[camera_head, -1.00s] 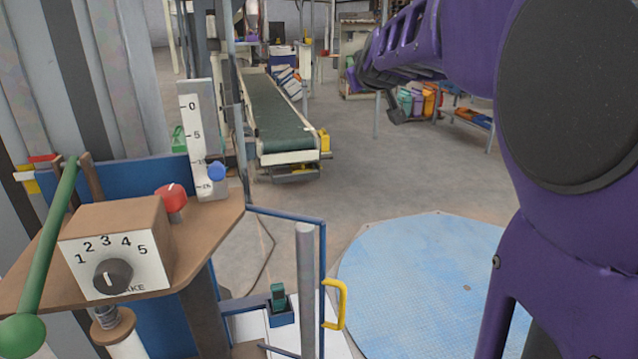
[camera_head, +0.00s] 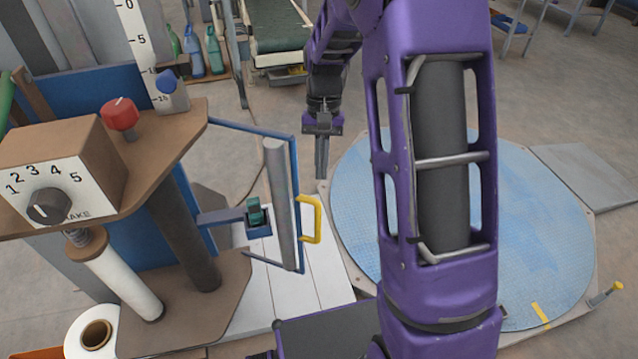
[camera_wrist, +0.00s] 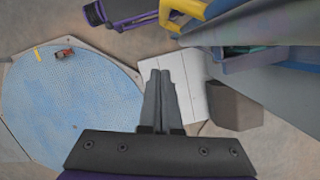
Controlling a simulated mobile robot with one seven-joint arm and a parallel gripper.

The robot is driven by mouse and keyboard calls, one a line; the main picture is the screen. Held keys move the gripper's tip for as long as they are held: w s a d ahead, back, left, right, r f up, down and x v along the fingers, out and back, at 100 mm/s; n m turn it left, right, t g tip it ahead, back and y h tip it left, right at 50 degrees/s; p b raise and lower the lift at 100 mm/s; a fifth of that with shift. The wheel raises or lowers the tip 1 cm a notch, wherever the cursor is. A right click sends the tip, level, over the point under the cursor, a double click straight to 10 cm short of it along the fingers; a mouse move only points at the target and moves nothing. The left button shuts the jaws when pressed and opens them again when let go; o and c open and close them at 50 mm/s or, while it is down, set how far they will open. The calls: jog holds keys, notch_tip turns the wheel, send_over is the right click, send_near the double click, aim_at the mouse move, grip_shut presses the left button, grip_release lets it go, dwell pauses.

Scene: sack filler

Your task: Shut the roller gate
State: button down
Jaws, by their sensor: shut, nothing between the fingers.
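The roller gate (camera_head: 277,205) is a blue frame with an upright grey roller and stands out from the filler toward the round blue platform. Its yellow handle (camera_head: 312,218) is on the side facing the platform. In the wrist view, the yellow handle (camera_wrist: 183,10) is at the top, right of the fingertips, with part of the gate beside it. A dark green latch-like block (camera_head: 255,211) sits on a blue bracket behind the roller. My gripper (camera_head: 322,172) points down beyond the handle, shut, empty and apart from it. The fingers (camera_wrist: 160,78) are together in the wrist view.
The round blue platform (camera_head: 350,200) lies right of the gate, partly behind my arm. A brown shelf holds a numbered dial box (camera_head: 65,170) and red knob (camera_head: 121,114). White boards (camera_head: 290,275) lie under the gate.

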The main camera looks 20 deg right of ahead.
aim_at(319, 216)
jog(key=s+f, duration=0.2)
jog(key=f, duration=0.1)
jog(key=s+a+f, duration=0.1)
jog(key=s+f, duration=0.1)
jog(key=s+a+f, duration=0.1)
jog(key=f, duration=0.2)
jog(key=shift+s+f+b, duration=0.3)
jog(key=shift+s, duration=0.1)
jog(key=shift+s+a, duration=0.1)
